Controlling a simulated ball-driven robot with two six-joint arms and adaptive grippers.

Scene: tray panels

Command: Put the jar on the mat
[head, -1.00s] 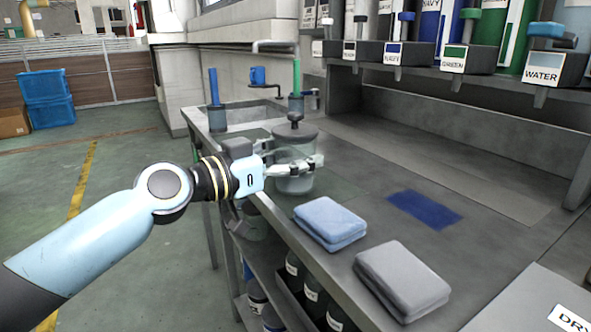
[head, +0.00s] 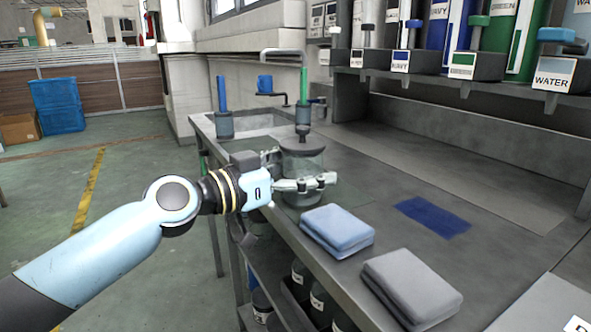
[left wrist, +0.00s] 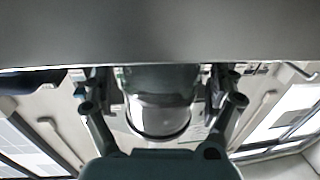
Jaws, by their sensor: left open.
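The clear glass jar (head: 302,162) with a dark lid stands upright on the grey counter, near its left edge. My left gripper (head: 328,181) is open at the jar's lower half, its fingers reaching across the jar and hiding part of it. In the left wrist view the jar (left wrist: 160,98) shows between the two spread fingers of the left gripper (left wrist: 163,100). I cannot tell whether the fingers touch the glass. The flat dark blue mat (head: 433,217) lies bare on the counter to the right of the jar. My right gripper is out of view.
A folded blue cloth (head: 337,229) and a folded grey cloth (head: 411,287) lie in front of the mat, along the counter's near edge. A sink (head: 250,126) is behind the jar. A shelf of labelled dispensers (head: 462,75) overhangs the back. The counter between jar and mat is clear.

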